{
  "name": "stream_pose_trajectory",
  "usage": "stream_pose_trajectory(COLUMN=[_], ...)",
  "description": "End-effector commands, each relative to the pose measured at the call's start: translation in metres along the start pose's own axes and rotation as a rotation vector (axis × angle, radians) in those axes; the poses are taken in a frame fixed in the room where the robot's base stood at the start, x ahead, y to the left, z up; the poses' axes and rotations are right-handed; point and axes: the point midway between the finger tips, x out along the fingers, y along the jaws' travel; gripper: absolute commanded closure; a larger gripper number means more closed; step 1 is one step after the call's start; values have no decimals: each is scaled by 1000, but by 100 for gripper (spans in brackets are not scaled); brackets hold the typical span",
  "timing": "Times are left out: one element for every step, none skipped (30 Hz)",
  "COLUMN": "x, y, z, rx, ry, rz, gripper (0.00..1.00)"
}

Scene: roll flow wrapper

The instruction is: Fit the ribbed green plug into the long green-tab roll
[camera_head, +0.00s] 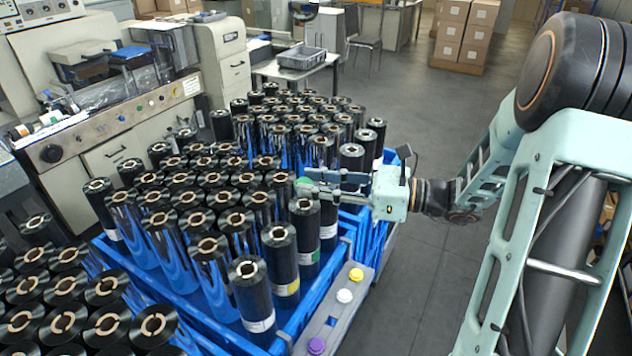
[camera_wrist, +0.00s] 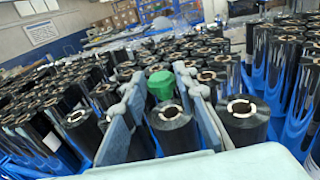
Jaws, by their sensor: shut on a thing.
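The ribbed green plug (camera_wrist: 161,84) sits between the fingers of my gripper (camera_wrist: 158,76) in the wrist view, and the gripper is shut on it. In the head view my gripper (camera_head: 318,186) reaches in from the right, with the plug (camera_head: 303,183) showing as a bit of green at the fingertips. The long green-tab roll (camera_head: 306,230) stands upright just below, its green tab (camera_head: 315,257) facing the front. The plug is at or just above this roll's top; I cannot tell whether they touch.
A grey holder (camera_head: 329,322) carries yellow (camera_head: 356,274), white (camera_head: 344,295) and purple (camera_head: 316,346) plugs. A yellow-tab roll (camera_head: 280,262) and a white-tab roll (camera_head: 250,290) stand in front. Many black rolls crowd the blue crates (camera_head: 196,313). The floor (camera_head: 440,120) at right is clear.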

Motion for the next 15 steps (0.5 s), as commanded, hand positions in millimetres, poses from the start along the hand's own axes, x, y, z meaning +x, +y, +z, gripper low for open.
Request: stream_pose_trajectory(x=[0, 0, 0, 0, 0, 0, 0, 0, 0, 0, 0, 0, 0, 0, 0], y=[0, 0, 0, 0, 0, 0, 0, 0, 0, 0, 0, 0, 0, 0, 0], z=[1, 1, 1, 1, 0, 0, 0, 0, 0, 0, 0, 0, 0, 0, 0], rx=[1, 1, 1, 1, 0, 0, 0, 0, 0, 0, 0, 0, 0, 0, 0], ry=[0, 0, 0, 0, 0, 0, 0, 0, 0, 0, 0, 0, 0, 0, 0], rz=[0, 0, 0, 0, 0, 0, 0, 0, 0, 0, 0, 0, 0, 0, 0], gripper=[83, 83, 83, 83, 83, 83, 83, 83, 83, 83, 83, 83, 83, 83, 69])
